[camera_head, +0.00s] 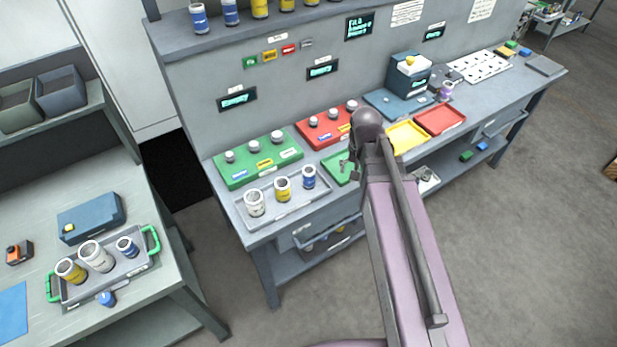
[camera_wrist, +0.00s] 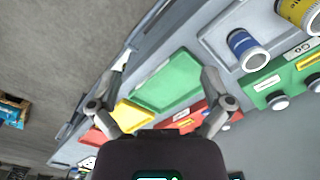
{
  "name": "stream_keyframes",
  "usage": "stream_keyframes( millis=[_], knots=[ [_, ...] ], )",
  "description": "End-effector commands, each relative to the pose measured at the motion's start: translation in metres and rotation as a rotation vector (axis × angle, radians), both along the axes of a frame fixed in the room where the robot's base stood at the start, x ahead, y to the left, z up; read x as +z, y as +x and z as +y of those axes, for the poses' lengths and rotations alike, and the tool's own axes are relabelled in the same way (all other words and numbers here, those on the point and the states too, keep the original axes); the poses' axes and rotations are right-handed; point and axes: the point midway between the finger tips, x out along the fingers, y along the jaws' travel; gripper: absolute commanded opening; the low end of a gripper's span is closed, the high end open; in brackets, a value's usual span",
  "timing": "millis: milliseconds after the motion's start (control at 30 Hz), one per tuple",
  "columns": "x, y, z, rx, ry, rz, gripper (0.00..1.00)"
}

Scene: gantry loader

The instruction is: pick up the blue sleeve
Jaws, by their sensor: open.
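A blue sleeve with a white band and open top (camera_head: 308,178) stands at the right end of a grey tray (camera_head: 285,212) on the long bench, beside a yellow and a white sleeve. It shows in the wrist view (camera_wrist: 247,48) at the upper right. My gripper (camera_wrist: 163,92) is open and empty above the green tray (camera_wrist: 172,84), apart from the blue sleeve, which lies beyond its right finger. Another blue sleeve (camera_head: 127,247) stands in the green-handled tray on the left table.
A green fixture board (camera_head: 234,176) and a red one (camera_head: 312,137) with grey knobs lie behind the grey tray. Yellow (camera_head: 407,135) and red (camera_head: 440,120) trays lie farther right. Several sleeves stand on the shelf above (camera_head: 215,40). Open floor lies before the bench.

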Motion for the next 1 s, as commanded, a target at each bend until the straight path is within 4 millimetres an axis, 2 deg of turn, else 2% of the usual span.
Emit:
stream_keyframes(
  millis=[33,200,400,500,633,1000],
  knots=[
    [0.002,0.018,0.017,-0.031,0.0,0.0,1.0],
    [0.005,0.052,0.069,-0.171,0.0,0.0,1.0],
    [0.008,0.077,0.121,-0.306,0.001,0.0,1.0],
    [0.009,0.082,0.137,-0.347,0.001,0.0,1.0],
    [0.009,0.084,0.145,-0.372,0.001,0.0,1.0],
    [0.008,0.083,0.145,-0.373,0.001,0.0,1.0]
  ],
)
